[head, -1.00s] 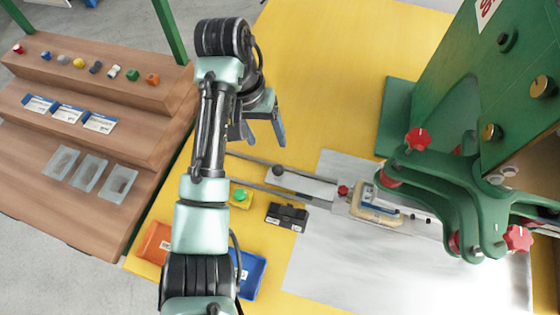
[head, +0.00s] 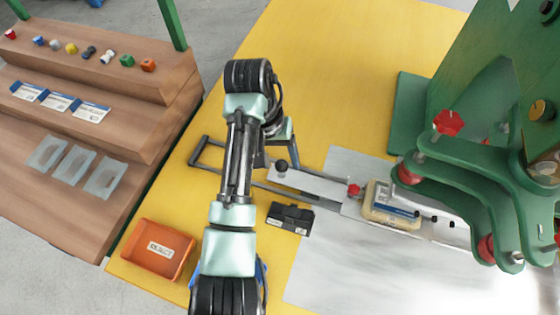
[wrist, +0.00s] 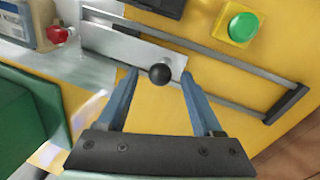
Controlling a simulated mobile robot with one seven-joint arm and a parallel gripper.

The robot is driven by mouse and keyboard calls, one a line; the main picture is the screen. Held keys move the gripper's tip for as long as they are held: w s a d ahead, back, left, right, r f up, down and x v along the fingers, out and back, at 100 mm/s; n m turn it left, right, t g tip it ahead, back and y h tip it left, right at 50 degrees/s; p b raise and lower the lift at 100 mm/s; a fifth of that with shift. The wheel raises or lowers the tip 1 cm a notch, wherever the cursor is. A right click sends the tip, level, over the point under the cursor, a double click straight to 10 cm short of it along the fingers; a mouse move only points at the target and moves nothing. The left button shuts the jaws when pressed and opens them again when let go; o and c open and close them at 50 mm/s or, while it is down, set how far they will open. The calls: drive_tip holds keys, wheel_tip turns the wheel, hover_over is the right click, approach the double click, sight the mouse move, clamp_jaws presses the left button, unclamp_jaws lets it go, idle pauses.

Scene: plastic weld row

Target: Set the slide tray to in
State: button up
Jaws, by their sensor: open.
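The slide tray (head: 318,181) is a flat light-grey plate on two rails, with a black ball knob (head: 281,165) at its left end. A block with a blue-and-white label (head: 392,204) sits in a holder toward its right end, beside the green press. My gripper (wrist: 160,76) is open and empty. In the wrist view the knob (wrist: 160,73) appears between its two fingertips; I cannot tell whether either finger touches it. The tray plate (wrist: 120,43) also shows there, beyond the fingertips.
The green press (head: 480,150) with red knobs stands right of the tray. A black block (head: 290,218), an orange bin (head: 158,249) and a partly hidden blue bin lie in front. A green button (wrist: 242,27) is near the rails. Wooden shelves (head: 90,130) stand left.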

drive_tip(key=shift+f, duration=0.3)
clamp_jaws()
drive_tip(key=shift+d, duration=0.1)
idle(1.2)
